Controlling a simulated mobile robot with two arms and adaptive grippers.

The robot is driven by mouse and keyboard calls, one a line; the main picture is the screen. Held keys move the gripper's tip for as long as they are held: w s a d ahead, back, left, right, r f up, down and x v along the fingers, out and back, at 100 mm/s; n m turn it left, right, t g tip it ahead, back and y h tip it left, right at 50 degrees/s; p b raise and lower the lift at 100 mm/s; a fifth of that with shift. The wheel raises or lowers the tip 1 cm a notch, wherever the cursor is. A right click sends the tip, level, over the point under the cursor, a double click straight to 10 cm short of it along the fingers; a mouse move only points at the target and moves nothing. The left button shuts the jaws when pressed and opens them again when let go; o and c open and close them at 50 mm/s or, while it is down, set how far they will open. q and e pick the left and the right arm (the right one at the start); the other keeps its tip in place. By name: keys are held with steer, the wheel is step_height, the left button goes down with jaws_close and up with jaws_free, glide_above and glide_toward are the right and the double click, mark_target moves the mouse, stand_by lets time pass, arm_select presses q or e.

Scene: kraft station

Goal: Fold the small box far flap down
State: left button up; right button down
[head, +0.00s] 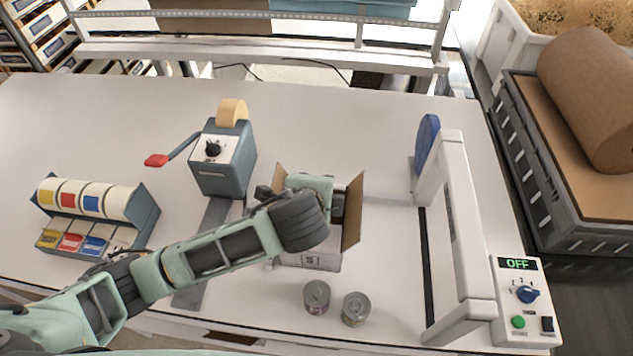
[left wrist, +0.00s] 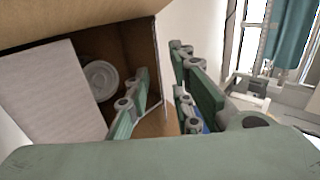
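The small box (head: 310,262) stands open on the table, with a pale printed front face. Its right flap (head: 353,212) stands up, and its left flap (head: 279,178) also shows raised. My left gripper (head: 312,186) is over the far part of the box and hides the far flap in the head view. In the left wrist view the gripper (left wrist: 162,62) is open, one finger over the box interior and the other past the brown wall (left wrist: 151,45). Inside are a white block (left wrist: 52,85) and a round grey lid (left wrist: 99,78). My right gripper is out of view.
Two cans (head: 317,296) (head: 356,308) stand in front of the box. A tape dispenser with a red handle (head: 222,160) is at left, beside a label rack (head: 96,215). A white frame machine (head: 462,225) with a blue disc stands at right. The back table is mostly clear.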

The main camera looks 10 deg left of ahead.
arm_select(q)
steer(key=shift+x, duration=1.05)
steer(key=shift+d, duration=0.1)
jaws_close()
